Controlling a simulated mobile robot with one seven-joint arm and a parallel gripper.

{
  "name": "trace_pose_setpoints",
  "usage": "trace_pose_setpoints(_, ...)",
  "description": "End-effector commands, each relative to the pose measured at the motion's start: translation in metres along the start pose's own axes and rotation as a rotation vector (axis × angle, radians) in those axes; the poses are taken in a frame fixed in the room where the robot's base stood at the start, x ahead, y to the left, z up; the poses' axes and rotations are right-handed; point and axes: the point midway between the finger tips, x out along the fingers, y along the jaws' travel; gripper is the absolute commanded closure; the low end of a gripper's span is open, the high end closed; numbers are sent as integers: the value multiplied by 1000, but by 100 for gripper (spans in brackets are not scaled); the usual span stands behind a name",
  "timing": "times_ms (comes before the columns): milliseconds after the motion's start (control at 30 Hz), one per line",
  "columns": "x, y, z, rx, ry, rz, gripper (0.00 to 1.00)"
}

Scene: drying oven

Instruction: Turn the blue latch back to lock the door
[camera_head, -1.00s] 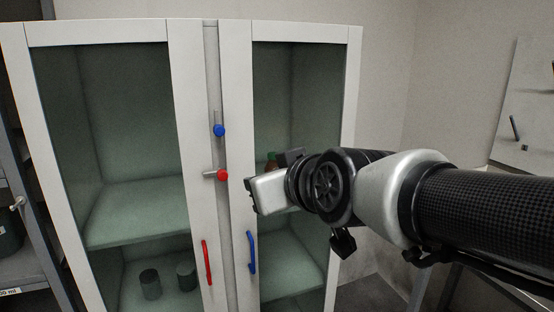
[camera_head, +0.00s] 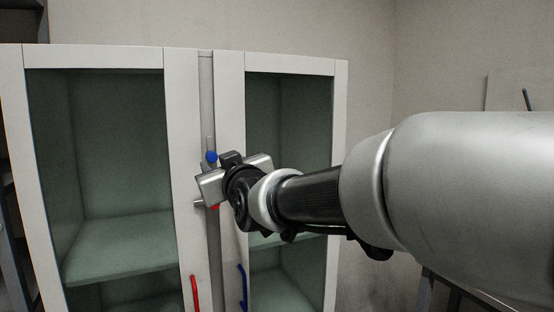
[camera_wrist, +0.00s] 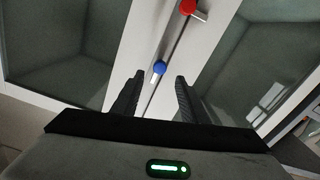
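The blue latch (camera_head: 211,157) is a round blue knob with a short metal bar, mounted on the seam between the two cabinet doors. Its bar points up along the seam in the head view. In the wrist view, the blue knob (camera_wrist: 159,68) shows ahead of my gripper (camera_wrist: 158,82), between the lines of its two dark fingers. My gripper is open and nothing is between its fingers; I see no contact with the knob. In the head view my gripper's silver body (camera_head: 211,186) is just below the blue knob, and its fingertips are hard to make out.
A red latch (camera_wrist: 188,7) sits below the blue one, mostly hidden by my gripper in the head view; its bar points left. Red (camera_head: 195,294) and blue (camera_head: 243,288) door handles are lower down. Both glass doors look shut. My arm fills the right side.

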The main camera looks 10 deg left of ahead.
Motion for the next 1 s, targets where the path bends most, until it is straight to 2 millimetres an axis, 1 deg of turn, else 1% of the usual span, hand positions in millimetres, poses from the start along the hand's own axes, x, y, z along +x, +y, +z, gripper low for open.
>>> trace_pose_setpoints(33, 12, -1, 2, -4, -2, 0, 60)
trace_pose_setpoints(100, 26, 0, 1, -3, -2, 1, 60)
trace_pose_setpoints(200, 42, 0, 0, -2, -1, 1, 60)
trace_pose_setpoints(300, 54, 0, 0, -1, -1, 0, 60)
trace_pose_setpoints(500, 65, 0, 0, 0, -1, 0, 60)
trace_pose_setpoints(733, 66, 0, 0, 0, -1, 0, 60)
trace_pose_setpoints(767, 66, 0, 0, 0, -1, 0, 62)
trace_pose_setpoints(900, 66, 0, 0, 0, 0, 0, 85)
trace_pose_setpoints(1000, 65, 0, 0, 0, 0, 0, 100)
